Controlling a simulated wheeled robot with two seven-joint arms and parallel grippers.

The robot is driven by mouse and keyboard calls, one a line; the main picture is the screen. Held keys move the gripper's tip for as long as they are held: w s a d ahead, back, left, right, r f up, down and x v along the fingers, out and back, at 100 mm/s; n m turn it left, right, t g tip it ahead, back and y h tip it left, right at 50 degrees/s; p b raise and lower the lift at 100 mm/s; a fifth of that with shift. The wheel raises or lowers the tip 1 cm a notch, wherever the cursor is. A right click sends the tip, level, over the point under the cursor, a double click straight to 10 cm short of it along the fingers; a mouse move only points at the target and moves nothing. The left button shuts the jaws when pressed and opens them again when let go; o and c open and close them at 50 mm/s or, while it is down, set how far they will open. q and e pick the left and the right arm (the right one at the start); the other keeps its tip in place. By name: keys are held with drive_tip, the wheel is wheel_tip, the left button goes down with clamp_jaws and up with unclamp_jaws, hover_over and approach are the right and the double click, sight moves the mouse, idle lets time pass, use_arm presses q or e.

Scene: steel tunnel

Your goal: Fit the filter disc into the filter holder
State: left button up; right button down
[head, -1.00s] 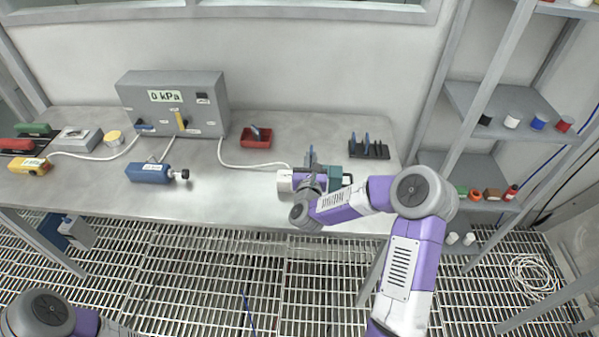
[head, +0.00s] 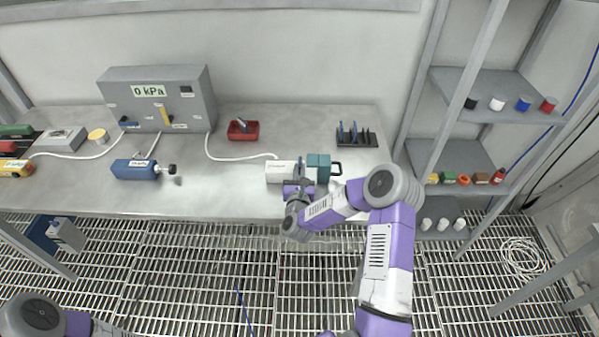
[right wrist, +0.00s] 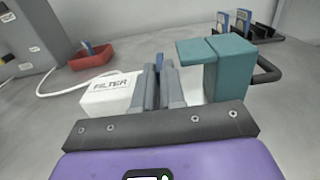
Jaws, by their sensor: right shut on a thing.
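The filter holder is a white block labelled FILTER (head: 280,172) with a teal block (head: 318,162) and dark handle at its right. Both also show in the right wrist view, the white block (right wrist: 108,92) left of the fingers and the teal block (right wrist: 229,70) right of them. My right gripper (head: 307,174) is in the gap between the blocks. It is shut on the filter disc (right wrist: 159,60), of which only a thin blue edge shows between the fingers. Whether the disc is seated is hidden. My left gripper is out of view.
A dark rack (head: 357,140) with blue discs stands behind, right of the holder. A red tray (head: 250,135) holds another disc. A grey gauge box (head: 160,97) reads 0 kPa. A blue cylinder (head: 135,169) lies at left. A shelf unit (head: 485,90) stands at right.

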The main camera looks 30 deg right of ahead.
drive_tip(key=c, duration=1.5)
unclamp_jaws()
drive_tip(key=shift+f, duration=0.1)
drive_tip(key=v, duration=1.2)
